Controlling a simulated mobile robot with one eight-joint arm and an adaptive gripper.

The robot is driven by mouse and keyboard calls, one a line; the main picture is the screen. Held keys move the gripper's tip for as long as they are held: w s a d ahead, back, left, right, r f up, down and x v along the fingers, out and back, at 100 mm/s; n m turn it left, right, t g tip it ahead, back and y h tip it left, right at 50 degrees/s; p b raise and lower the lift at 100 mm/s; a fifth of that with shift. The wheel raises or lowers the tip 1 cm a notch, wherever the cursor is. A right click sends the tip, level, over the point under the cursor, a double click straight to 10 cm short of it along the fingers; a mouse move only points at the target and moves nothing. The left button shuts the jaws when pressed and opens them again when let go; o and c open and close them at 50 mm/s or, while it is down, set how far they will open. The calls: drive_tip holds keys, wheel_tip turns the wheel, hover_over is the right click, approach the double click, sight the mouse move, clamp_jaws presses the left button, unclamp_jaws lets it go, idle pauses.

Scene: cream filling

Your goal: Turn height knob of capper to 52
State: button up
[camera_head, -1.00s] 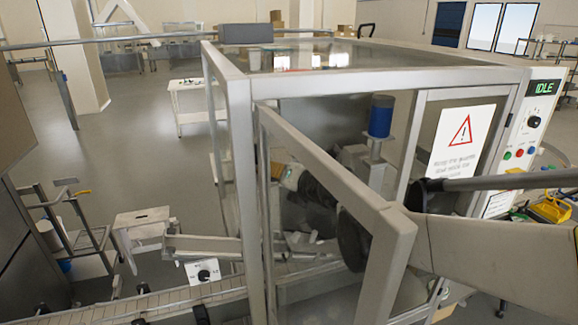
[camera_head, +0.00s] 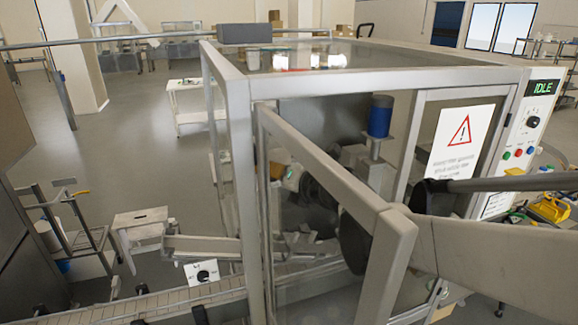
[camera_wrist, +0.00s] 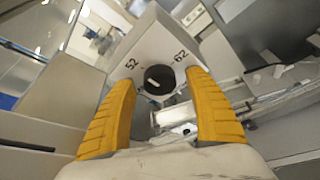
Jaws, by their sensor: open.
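The height knob (camera_wrist: 159,79) is round and black with a small pale mark. It sits on a light grey block (camera_wrist: 158,44), with "52" printed at its left and "62" at its right. I cannot tell clearly which number the mark points to. My gripper (camera_wrist: 163,86) is open in the wrist view, its two yellow fingers on either side of the knob. A gap shows at each fingertip, and I cannot tell any contact. In the head view my wrist is inside the capper enclosure (camera_head: 238,160), seen through glass, and the knob cannot be made out.
The enclosure's door frame (camera_head: 325,165) stands close to my arm. A white panel with another black knob (camera_head: 203,274) is outside, beside the conveyor (camera_head: 170,300). The control panel (camera_head: 533,110) at right reads IDLE. A blue-topped cylinder (camera_head: 381,117) stands inside the enclosure.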

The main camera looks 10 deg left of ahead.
drive_tip(key=v, duration=1.1)
drive_tip(key=shift+s, duration=0.2)
